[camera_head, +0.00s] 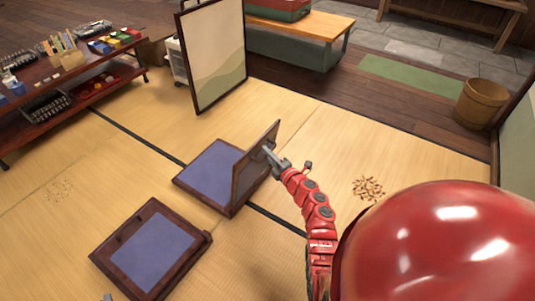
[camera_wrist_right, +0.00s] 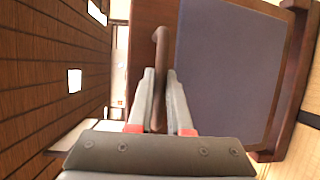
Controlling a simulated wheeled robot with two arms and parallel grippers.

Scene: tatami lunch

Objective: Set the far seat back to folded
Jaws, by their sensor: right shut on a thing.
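The far seat (camera_head: 208,175) is a dark wooden floor chair with a blue pad, on the tatami at mid-picture. Its back (camera_head: 247,178) stands raised and tilted at the seat's right side. My right gripper (camera_head: 269,151) is at the outer side of the back, near its top. In the wrist view the right gripper (camera_wrist_right: 159,78) is shut on a curved brown handle (camera_wrist_right: 161,45) beside the back's blue-grey panel (camera_wrist_right: 225,70). A small grey tip at the bottom edge, probably my left gripper (camera_head: 107,297), hardly shows; its jaws are hidden.
A second blue-padded seat (camera_head: 150,250) lies flat in front. A framed screen (camera_head: 213,55) stands behind the far seat. Low shelves (camera_head: 80,75) hold small goods at left. Brown bits (camera_head: 368,188) lie on the tatami at right. A wooden bucket (camera_head: 483,102) stands farther back.

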